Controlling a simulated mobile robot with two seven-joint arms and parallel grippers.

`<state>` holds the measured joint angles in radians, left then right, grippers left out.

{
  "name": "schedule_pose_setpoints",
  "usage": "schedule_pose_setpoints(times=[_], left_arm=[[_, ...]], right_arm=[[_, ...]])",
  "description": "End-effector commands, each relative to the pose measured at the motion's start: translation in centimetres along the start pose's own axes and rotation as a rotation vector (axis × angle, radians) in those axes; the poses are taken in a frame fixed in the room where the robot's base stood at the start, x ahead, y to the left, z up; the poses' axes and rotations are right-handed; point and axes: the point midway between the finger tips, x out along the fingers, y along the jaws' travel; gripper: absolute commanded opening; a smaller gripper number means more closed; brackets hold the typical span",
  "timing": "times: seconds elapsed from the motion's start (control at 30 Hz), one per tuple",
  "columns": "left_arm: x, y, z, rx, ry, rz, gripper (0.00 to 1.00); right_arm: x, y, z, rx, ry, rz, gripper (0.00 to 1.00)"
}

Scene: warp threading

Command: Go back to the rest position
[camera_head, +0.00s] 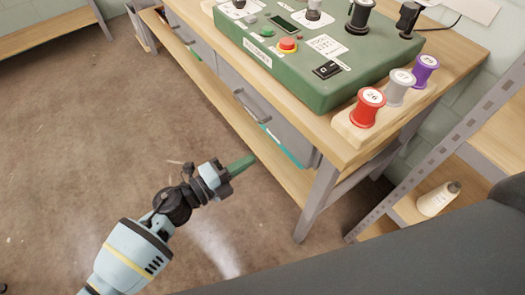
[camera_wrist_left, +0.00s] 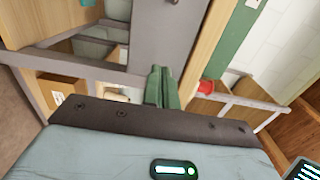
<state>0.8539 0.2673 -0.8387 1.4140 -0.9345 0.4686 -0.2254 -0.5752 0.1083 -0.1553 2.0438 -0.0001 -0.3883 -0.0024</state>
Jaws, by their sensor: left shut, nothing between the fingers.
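My left gripper (camera_head: 243,164) has green fingers and comes in from the lower left in the head view. It is in the air in front of the workbench, over the floor, and holds nothing. In the left wrist view its two green fingers (camera_wrist_left: 162,88) are together with nothing between them. My right gripper is not in view.
The wooden workbench (camera_head: 345,148) carries a green machine (camera_head: 330,88) with a red button (camera_head: 287,45). Red (camera_head: 367,107), grey (camera_head: 398,89) and purple (camera_head: 425,71) spools stand at its right. A metal shelf with a bottle (camera_head: 437,199) is at the right. Floor at the left is clear.

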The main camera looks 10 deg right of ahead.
Motion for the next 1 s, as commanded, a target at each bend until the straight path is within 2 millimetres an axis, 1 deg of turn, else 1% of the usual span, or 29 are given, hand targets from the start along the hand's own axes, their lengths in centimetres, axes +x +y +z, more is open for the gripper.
schedule_pose_setpoints(times=[0.03,0.1,0.23,0.47,0.73,0.87,1.0], left_arm=[[-0.9,0.1,0.0,-0.001,0.000,0.002,0.00],[-1.7,0.1,0.0,-0.002,0.000,0.001,0.00],[-2.7,0.0,0.0,-0.001,0.001,0.000,0.00],[-3.0,0.0,0.0,-0.002,0.001,0.000,0.00],[-3.0,0.0,-0.1,-0.009,-0.004,-0.002,0.00],[-3.5,-0.3,-0.7,-0.090,-0.052,-0.026,0.00],[-5.3,-0.5,-1.6,-0.287,-0.181,-0.075,0.00]], right_arm=[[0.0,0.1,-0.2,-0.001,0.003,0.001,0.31],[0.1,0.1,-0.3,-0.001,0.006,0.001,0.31],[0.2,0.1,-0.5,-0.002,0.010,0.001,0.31],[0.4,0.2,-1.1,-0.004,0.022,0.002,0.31],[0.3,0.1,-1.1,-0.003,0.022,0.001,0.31],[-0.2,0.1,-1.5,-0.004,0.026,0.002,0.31],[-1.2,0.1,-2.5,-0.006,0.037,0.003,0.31]])
